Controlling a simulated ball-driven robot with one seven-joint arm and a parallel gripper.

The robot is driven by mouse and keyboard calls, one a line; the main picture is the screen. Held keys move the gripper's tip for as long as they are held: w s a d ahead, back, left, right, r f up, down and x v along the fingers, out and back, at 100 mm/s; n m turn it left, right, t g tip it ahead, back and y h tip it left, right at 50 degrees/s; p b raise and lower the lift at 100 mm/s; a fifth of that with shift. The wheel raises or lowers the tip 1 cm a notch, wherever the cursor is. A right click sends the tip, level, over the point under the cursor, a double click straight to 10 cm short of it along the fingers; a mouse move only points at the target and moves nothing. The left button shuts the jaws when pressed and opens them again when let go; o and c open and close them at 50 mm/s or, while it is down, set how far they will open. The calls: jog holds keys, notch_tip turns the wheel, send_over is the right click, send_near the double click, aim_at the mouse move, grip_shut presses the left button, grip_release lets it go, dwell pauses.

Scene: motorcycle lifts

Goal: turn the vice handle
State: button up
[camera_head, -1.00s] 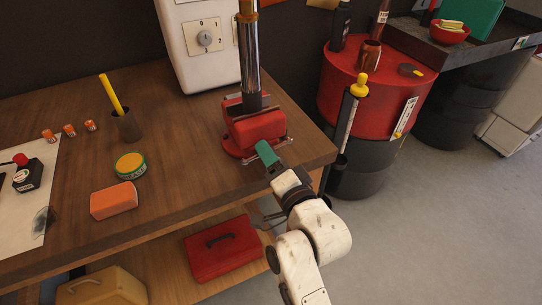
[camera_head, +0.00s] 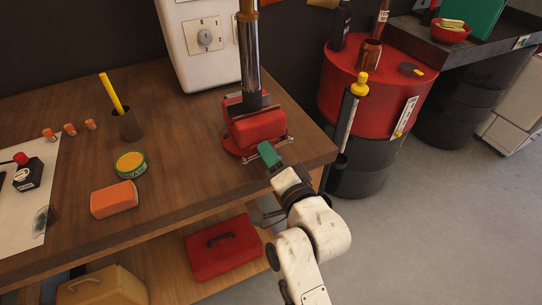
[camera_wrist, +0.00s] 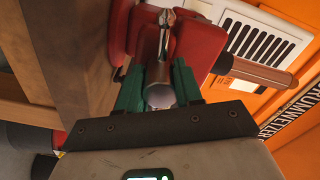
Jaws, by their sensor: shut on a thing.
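The red vice (camera_head: 262,130) is fixed near the right front corner of the wooden bench, with a chrome tube (camera_head: 250,62) standing upright at it. Its thin silver handle (camera_head: 284,145) runs along the front. My gripper (camera_head: 268,154), with green fingers, reaches this front side from below right. In the wrist view my gripper (camera_wrist: 158,88) is shut, with a round silver metal part (camera_wrist: 159,92) of the handle between its fingers. The red vice body (camera_wrist: 188,42) rises behind. The exact contact of the fingers is partly hidden.
An orange sponge (camera_head: 114,200), a green-and-yellow tin (camera_head: 131,164) and a cup with a yellow pencil (camera_head: 126,125) lie to the left on the bench. A red drum (camera_head: 349,90) stands to the right. A red toolbox (camera_head: 222,247) is on the lower shelf.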

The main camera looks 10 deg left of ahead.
jog(key=shift+a+f+n, duration=0.1)
jog(key=shift+f+n, duration=0.1)
jog(key=shift+n, duration=0.2)
dwell(0.3)
